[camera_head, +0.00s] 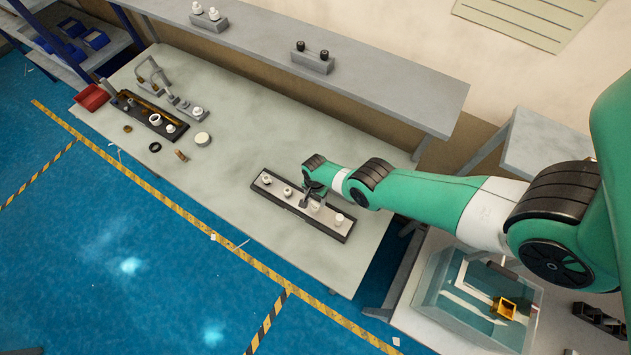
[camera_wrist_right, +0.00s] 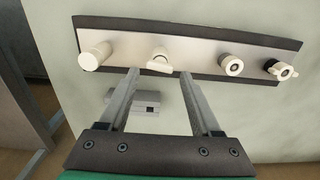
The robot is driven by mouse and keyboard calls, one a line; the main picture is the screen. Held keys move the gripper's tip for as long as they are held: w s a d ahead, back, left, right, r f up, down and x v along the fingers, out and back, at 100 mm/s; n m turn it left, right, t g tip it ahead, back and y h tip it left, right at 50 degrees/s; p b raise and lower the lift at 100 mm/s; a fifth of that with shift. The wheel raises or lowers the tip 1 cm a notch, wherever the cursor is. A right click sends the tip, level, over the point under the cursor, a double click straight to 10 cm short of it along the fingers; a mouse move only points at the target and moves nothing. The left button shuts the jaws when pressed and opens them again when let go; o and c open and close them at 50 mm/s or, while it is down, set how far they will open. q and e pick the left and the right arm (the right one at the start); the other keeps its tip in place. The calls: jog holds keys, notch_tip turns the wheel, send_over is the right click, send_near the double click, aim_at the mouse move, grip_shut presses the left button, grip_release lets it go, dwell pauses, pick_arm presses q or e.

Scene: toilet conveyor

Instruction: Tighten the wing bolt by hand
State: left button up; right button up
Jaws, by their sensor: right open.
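A dark-edged fixture plate (camera_head: 333,229) lies on the grey bench, with several fittings in a row. It also fills the top of the right wrist view (camera_wrist_right: 195,61). A small cream winged piece, which looks like the wing bolt (camera_wrist_right: 159,61), is second from the left there. My right gripper (camera_head: 308,203) reaches over the plate from the right. In the right wrist view its open fingertips (camera_wrist_right: 160,73) lie to either side of the winged piece, with a gap on each side. I cannot tell their height over it. My left gripper is not in view.
At the bench's left end are a second fixture (camera_head: 150,114), loose rings and a red bin (camera_head: 92,97). A raised shelf (camera_head: 270,50) runs along the back, carrying small blocks. A clear tank (camera_head: 475,300) stands below my right arm. The middle of the bench (camera_head: 240,130) is free.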

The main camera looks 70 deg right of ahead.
aim_at(315, 203)
jog(key=n, duration=0.4)
jog(key=shift+n, duration=0.3)
jog(key=n, duration=0.7)
jog(key=n, duration=0.4)
jog(key=shift+n, duration=0.3)
jog(key=shift+f, duration=0.1)
jog(key=shift+f+b, duration=1.7)
jog(key=shift+b, duration=0.1)
